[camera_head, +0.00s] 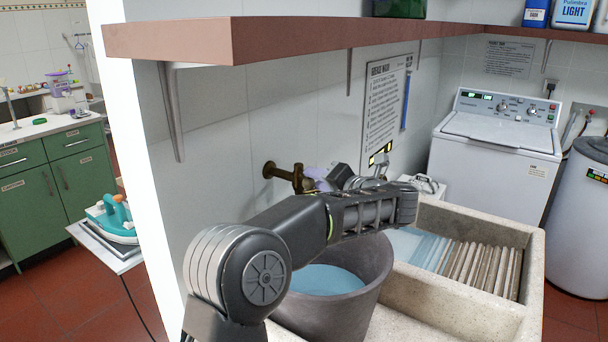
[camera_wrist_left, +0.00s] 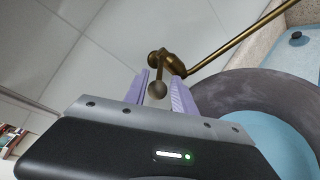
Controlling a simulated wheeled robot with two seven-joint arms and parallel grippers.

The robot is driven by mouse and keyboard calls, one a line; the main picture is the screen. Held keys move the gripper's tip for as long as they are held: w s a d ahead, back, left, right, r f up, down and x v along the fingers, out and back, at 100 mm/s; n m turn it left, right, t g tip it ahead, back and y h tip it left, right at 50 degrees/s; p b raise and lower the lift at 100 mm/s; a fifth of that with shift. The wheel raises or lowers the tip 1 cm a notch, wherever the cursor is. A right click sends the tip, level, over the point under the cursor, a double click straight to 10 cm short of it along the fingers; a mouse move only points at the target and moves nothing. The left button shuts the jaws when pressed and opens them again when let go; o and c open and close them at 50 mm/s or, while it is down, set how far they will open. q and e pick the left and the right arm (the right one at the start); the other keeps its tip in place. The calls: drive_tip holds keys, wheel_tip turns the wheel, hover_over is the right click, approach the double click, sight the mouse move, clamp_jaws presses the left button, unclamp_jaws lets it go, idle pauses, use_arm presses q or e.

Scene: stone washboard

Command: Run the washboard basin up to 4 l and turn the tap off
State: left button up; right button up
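The brass tap (camera_head: 280,172) comes out of the tiled wall. In the left wrist view, its round-ended handle (camera_wrist_left: 157,89) sits between the purple fingers of my left gripper (camera_wrist_left: 160,78). The fingers are apart, with small gaps visible beside the handle; contact is not clear. In the head view the gripper (camera_head: 315,180) is partly hidden by my wrist. The tap's long brass spout (camera_wrist_left: 235,45) runs towards the stone basin (camera_head: 535,275). Pale blue water (camera_head: 412,243) lies in the basin against the ribbed washboard (camera_head: 485,268). The spout's end and any stream are hidden.
A grey bucket (camera_head: 345,308) holding blue water stands below my left forearm. A wooden shelf (camera_head: 300,38) overhangs the wall. A sign (camera_head: 383,105) hangs behind the basin. A washing machine (camera_head: 497,140) stands at back right, and an iron (camera_head: 112,222) at left.

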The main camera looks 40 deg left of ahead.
use_arm(q)
drive_tip(key=p+x, duration=0.1)
drive_tip(key=x, duration=0.5)
drive_tip(key=shift+a, duration=0.2)
drive_tip(key=shift+c, duration=0.3)
clamp_jaws()
drive_tip(key=shift+f, duration=0.1)
idle(0.7)
